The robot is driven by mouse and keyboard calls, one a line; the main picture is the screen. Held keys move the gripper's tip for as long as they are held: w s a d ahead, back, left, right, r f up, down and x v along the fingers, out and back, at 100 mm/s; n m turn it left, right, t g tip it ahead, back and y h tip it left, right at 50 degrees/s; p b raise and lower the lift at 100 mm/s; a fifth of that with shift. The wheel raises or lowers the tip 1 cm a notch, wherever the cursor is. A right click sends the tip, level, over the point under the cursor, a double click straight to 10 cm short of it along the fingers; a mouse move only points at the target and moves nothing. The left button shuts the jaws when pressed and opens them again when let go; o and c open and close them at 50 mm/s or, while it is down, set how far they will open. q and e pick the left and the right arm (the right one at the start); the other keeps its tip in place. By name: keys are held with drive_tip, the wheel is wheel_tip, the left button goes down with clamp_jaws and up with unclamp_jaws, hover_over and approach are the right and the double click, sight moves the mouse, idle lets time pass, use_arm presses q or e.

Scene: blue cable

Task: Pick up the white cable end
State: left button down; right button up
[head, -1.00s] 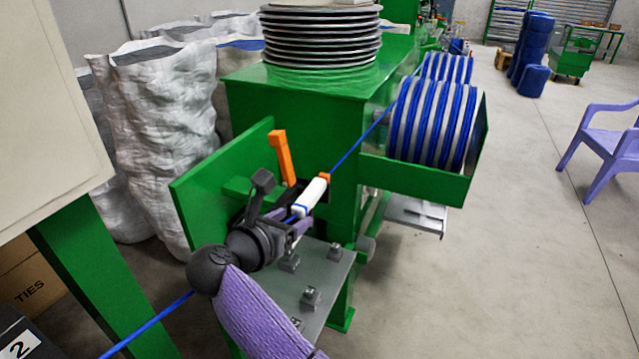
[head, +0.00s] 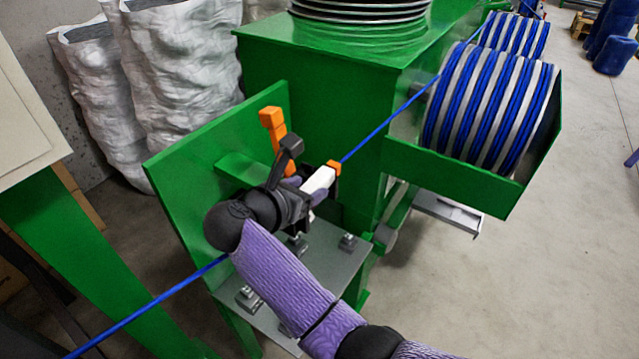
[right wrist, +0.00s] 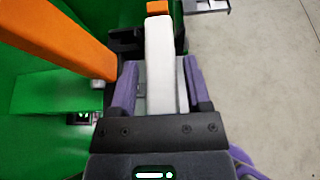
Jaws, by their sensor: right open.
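The white cable end (head: 320,179) is a pale block-like piece in line with the blue cable (head: 385,124), beside the green machine. My right gripper (head: 307,190) reaches it from the near side. In the right wrist view, the white cable end (right wrist: 160,62) runs lengthwise between the two purple-padded fingers of my right gripper (right wrist: 160,82). The jaws are open, one finger on each side, with a gap visible at the left finger. Contact on the right side is hard to tell. The near part of the cable end is hidden by the gripper body. My left gripper is out of view.
An orange lever (head: 273,131) stands just left of my right gripper, beside a green upright plate (head: 180,165). A metal shelf (head: 335,262) lies below. Reels of blue cable (head: 490,100) sit at the right. Open floor lies at the lower right.

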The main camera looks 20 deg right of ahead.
drive_tip(key=shift+s+a+r, duration=0.1)
drive_tip(key=shift+a, duration=0.05)
clamp_jaws()
